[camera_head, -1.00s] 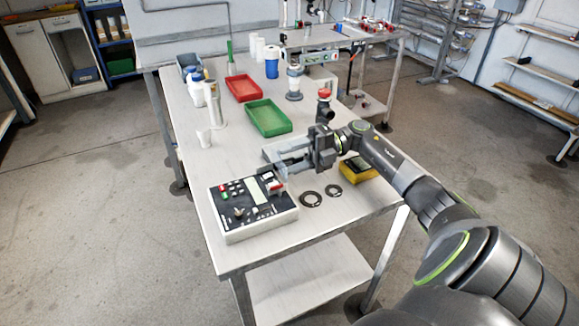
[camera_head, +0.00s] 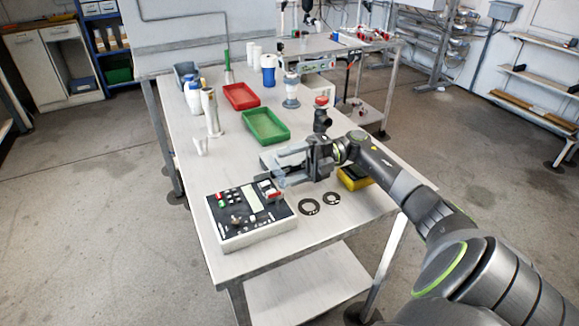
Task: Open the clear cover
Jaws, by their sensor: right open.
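The control box (camera_head: 235,232) with a black panel lies near the front left of the table. A small clear cover (camera_head: 279,180) shows faintly at the panel's back right corner, beside red and white parts. It is small and see-through, so its exact angle is unclear. My right gripper (camera_head: 281,166) reaches in from the right, just above and behind that corner. Its jaws are open and point left. I cannot tell whether a finger touches the cover. My left gripper is out of view.
Two black rings (camera_head: 309,207) lie right of the box. A yellow and black device (camera_head: 355,179) sits beneath my right arm. Green (camera_head: 286,137) and red (camera_head: 258,101) trays and several bottles stand farther back. The table between the box and the white cup (camera_head: 201,147) is clear.

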